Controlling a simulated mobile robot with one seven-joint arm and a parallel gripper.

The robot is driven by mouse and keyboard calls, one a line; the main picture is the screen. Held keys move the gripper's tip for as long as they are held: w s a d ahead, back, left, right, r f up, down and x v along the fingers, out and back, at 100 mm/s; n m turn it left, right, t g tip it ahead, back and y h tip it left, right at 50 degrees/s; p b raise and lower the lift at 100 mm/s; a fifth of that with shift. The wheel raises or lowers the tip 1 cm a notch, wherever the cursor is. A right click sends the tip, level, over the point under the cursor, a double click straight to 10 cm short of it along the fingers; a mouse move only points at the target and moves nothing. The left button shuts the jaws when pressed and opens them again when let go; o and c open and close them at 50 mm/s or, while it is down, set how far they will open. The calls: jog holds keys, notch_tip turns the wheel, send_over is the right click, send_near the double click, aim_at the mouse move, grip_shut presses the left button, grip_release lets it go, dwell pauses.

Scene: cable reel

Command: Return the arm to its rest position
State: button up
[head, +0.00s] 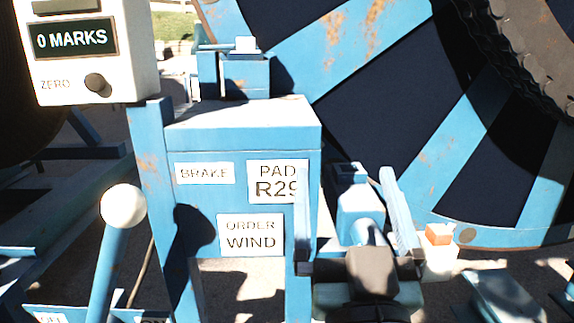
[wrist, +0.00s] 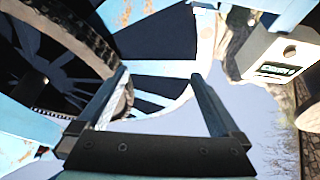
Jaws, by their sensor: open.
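My gripper (head: 345,175) is at the lower middle right of the head view, with its two pale fingers pointing up and spread apart. In the wrist view my gripper (wrist: 160,76) is also open, with nothing between its fingers. In the head view it overlaps the right edge of the blue brake box (head: 265,140), which has signs reading BRAKE, PAD R29 and ORDER WIND. I cannot tell whether it touches anything.
The large blue reel (head: 415,165) fills the right and back. A counter box (head: 75,75) reading 0 MARKS stands at the upper left. A lever with a white knob (head: 123,206) stands at lower left. An orange-topped white block (head: 438,250) is right of my gripper.

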jog(key=s+a+r+t, duration=0.2)
jog(key=s+a+r, duration=0.15)
jog(key=r, duration=0.55)
jog(key=s+a+r+t, duration=0.3)
jog(key=s+r, duration=0.2)
jog(key=r, duration=0.3)
notch_tip(320, 180, up, 19)
jog(key=p, duration=1.9)
jog(key=shift+w, duration=0.3)
